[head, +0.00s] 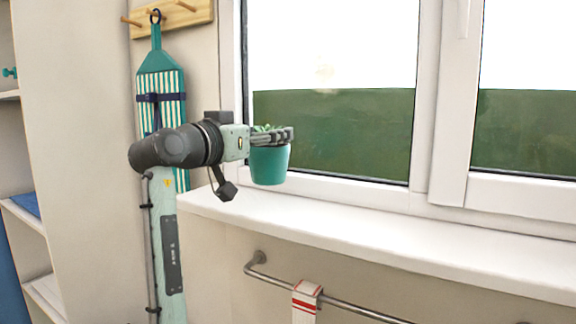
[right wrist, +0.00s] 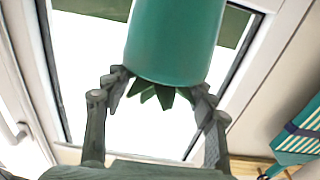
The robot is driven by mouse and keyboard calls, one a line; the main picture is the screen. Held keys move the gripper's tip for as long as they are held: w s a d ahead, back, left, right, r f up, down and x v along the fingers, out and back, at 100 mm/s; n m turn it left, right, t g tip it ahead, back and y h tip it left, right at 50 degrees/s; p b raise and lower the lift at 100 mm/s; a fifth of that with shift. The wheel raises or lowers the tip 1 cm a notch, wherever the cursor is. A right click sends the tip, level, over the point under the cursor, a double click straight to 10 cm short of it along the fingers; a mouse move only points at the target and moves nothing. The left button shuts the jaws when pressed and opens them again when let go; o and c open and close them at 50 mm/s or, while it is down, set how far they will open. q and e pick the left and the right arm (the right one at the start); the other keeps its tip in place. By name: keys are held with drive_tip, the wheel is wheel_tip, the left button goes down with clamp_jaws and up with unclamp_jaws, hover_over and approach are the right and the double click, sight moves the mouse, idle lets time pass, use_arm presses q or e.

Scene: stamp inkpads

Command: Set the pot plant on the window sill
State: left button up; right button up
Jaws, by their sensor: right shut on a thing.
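The pot plant is a teal pot (head: 269,165) with small green leaves at its top, upright in front of the window at the left end of the white window sill (head: 330,222). Its bottom appears a little above the sill; the exact gap is hard to judge. My right gripper (head: 287,136) is shut on the pot near its rim. In the right wrist view the pot (right wrist: 174,40) appears upside down between the fingers of my right gripper (right wrist: 160,82), with pointed leaves below. My left gripper is in neither view.
The sill to the right is bare. A metal rail (head: 345,303) with a red-striped towel (head: 305,302) runs below it. A striped ironing board (head: 162,80) hangs from a wooden peg rack (head: 180,14) behind my arm. Shelves (head: 25,215) stand at left.

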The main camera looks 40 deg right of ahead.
sight(284, 142)
drive_tip(key=d, duration=0.1)
drive_tip(key=s+d+f, duration=0.1)
drive_tip(key=d, duration=0.1)
drive_tip(key=shift+s+d+f, duration=0.1)
drive_tip(key=shift+s+f, duration=0.15)
drive_tip(key=shift+f, duration=0.15)
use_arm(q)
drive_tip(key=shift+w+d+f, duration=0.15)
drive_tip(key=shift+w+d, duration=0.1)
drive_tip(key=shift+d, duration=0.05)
use_arm(e)
drive_tip(key=shift+f, duration=2.1)
drive_tip(key=shift+f, duration=0.1)
drive_tip(key=o, duration=1.3)
drive_tip(key=shift+o, duration=1.3)
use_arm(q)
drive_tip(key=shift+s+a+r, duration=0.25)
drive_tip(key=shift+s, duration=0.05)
